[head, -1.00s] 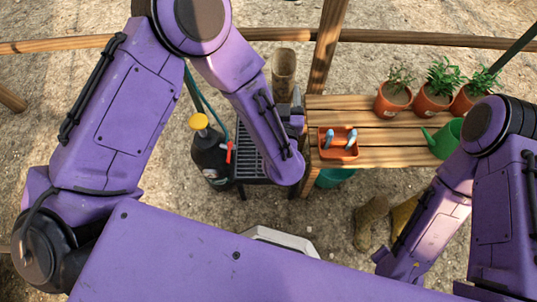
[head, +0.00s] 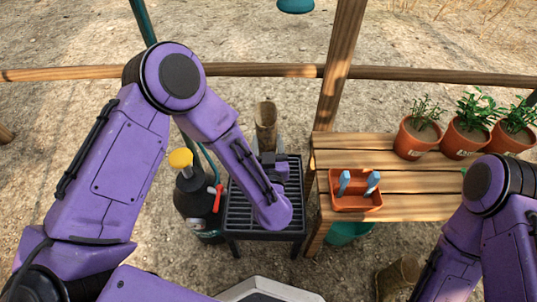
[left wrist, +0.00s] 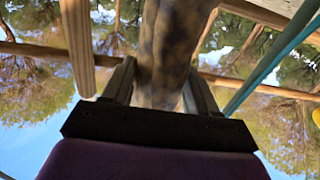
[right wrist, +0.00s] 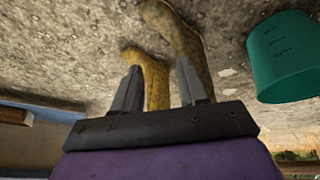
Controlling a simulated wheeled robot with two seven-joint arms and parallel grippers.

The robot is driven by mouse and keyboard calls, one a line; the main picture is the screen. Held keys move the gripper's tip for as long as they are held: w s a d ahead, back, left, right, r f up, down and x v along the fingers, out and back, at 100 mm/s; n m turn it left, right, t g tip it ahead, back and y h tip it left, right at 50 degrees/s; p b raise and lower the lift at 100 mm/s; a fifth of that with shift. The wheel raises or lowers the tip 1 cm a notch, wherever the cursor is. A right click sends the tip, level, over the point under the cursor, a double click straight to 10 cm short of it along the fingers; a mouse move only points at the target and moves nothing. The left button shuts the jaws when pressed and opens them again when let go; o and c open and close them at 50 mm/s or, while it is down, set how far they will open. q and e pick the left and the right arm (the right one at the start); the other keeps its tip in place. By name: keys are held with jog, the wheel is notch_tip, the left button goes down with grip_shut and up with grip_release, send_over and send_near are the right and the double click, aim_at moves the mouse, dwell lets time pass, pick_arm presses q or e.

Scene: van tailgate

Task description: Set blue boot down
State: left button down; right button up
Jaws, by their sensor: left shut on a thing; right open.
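My left gripper (head: 268,158) is shut on a tall boot (head: 265,128) and holds it upright at the far edge of the black slatted rack (head: 240,212). The boot looks mottled brown and muddy, not plainly blue. It also shows between the fingers in the left wrist view (left wrist: 170,50). My forearm hides its foot, so I cannot tell whether it touches the rack. My right gripper (right wrist: 158,92) is open and empty in the right wrist view. Beyond its fingers, a muddy brown boot (right wrist: 180,40) and a yellowish boot (right wrist: 155,75) stand on the ground.
A black sprayer bottle with a yellow cap (head: 195,195) stands left of the rack. A wooden bench (head: 400,208) on the right holds an orange tray (head: 356,202) and several potted plants (head: 418,138). A green bucket (head: 350,232) is under it. A wooden post (head: 340,60) rises behind.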

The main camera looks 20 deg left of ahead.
pick_arm(q)
notch_tip(320, 180, down, 4)
jog(key=b, duration=0.3)
jog(key=shift+w+a, duration=0.1)
jog(key=shift+w, duration=0.05)
jog(key=shift+d+r, duration=0.15)
jog(key=shift+d, duration=0.05)
jog(key=shift+c, duration=1.4)
grip_release()
pick_arm(e)
notch_tip(320, 180, down, 3)
jog(key=shift+s+f, duration=0.1)
pick_arm(q)
jog(key=shift+r+p, duration=0.15)
jog(key=shift+p, duration=0.15)
jog(key=p+v, duration=0.3)
jog(key=v, duration=0.8)
jog(key=shift+s+r, duration=0.1)
jog(key=shift+s, duration=0.4)
pick_arm(e)
notch_tip(320, 180, up, 3)
jog(key=shift+r, duration=0.1)
